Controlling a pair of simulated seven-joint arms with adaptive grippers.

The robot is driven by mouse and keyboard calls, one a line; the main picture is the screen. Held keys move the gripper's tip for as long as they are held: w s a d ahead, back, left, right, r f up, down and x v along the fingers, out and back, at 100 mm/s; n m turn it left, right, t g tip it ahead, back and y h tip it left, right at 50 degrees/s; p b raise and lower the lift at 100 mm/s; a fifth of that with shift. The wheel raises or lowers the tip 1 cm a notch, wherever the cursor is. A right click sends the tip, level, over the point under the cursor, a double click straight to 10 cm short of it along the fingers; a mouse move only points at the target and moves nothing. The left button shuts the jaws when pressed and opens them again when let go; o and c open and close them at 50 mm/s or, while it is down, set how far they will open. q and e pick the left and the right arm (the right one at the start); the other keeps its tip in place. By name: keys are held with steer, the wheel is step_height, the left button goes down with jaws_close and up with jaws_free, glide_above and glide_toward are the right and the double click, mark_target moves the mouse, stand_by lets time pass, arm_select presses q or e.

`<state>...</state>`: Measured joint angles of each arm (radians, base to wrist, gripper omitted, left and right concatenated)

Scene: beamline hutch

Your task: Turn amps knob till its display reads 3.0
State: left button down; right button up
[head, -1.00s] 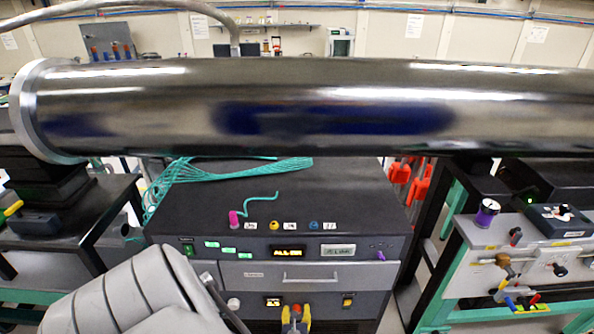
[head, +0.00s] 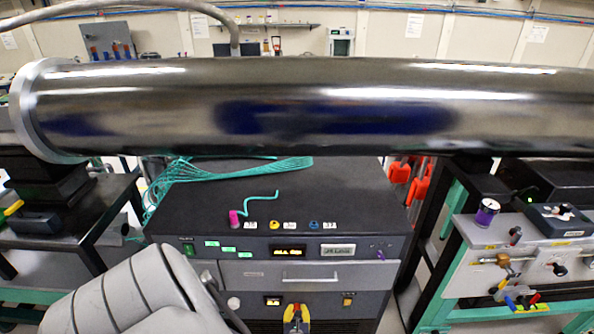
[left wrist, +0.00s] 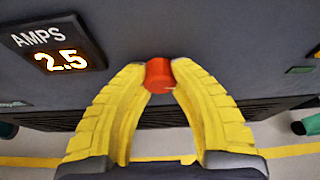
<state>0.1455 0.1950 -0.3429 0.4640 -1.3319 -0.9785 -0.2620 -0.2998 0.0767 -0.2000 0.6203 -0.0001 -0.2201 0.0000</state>
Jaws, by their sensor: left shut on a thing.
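The amps knob (left wrist: 159,75) is red and sits on the dark lower panel of the rack. The amps display (left wrist: 57,48), to its left in the left wrist view, reads 2.5. It shows small in the head view (head: 272,301), where I cannot read it clearly. My left gripper (left wrist: 158,72) has yellow fingers and is shut on the knob, one fingertip on each side. The yellow fingers also show at the bottom of the head view (head: 296,315). My right gripper is not in view.
A large shiny metal pipe (head: 320,105) crosses above the rack (head: 345,190). A drawer with a handle (head: 310,275) lies above the knob's panel. Teal cable (head: 235,170) lies on the rack top. A bench with valves (head: 500,250) stands at right.

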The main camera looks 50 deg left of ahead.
arm_select(q)
steer(key=shift+m+g+y, duration=0.3)
steer(key=shift+m+g, duration=0.1)
steer(key=shift+m, duration=0.2)
steer(key=c, duration=1)
jaws_free()
steer(key=shift+c, duration=0.2)
steer(key=shift+s+d, duration=0.1)
steer(key=shift+d, duration=0.05)
steer(key=v, duration=1.1)
steer(key=shift+s+d+r, duration=0.15)
steer(key=shift+s+d, duration=0.05)
steer(key=shift+d, duration=0.05)
